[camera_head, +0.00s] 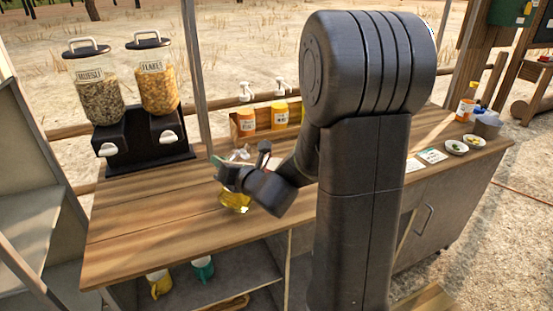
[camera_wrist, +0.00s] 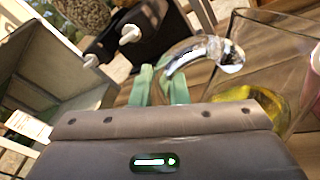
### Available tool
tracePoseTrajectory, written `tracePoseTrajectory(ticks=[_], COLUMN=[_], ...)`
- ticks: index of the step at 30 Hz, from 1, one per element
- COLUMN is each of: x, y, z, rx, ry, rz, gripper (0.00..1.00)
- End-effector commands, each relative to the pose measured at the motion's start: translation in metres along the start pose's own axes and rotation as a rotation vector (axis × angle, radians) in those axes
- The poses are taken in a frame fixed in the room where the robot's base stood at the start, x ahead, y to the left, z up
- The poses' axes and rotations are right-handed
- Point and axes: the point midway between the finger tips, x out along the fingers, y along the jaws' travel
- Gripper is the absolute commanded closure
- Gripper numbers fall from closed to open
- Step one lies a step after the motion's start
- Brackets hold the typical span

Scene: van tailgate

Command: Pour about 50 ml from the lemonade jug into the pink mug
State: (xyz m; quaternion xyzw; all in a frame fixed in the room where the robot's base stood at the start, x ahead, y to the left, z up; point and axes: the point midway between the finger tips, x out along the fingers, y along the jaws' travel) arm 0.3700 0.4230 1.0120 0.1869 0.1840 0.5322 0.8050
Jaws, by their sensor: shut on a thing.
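My gripper (camera_head: 241,160) is shut on the handle of the clear glass lemonade jug (camera_head: 235,201), over the wooden counter. In the wrist view, the green finger pads of my gripper (camera_wrist: 162,85) sit around the curved glass handle. The jug (camera_wrist: 272,55) fills the right side there, with yellow lemonade low inside. The jug looks tilted in the wrist view, but I cannot tell how far. A pink patch (camera_wrist: 316,75) at the right edge may be the pink mug. The mug does not show in the head view. No stream of liquid is visible.
A cereal dispenser (camera_head: 145,140) with muesli and flakes stands at the back left. Yellow and teal mugs (camera_head: 203,269) are on the shelf below. The left counter is clear.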

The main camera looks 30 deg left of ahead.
Motion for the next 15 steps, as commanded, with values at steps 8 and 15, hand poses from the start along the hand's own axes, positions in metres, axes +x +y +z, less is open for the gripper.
tracePoseTrajectory(ticks=[8, 15], x=[0.001, 0.002], y=[-0.002, -0.006], z=[0.015, 0.020], rx=[0.155, 0.264], ry=[0.002, 0.009], rz=[-0.003, 0.000], gripper=[1.00, 1.00])
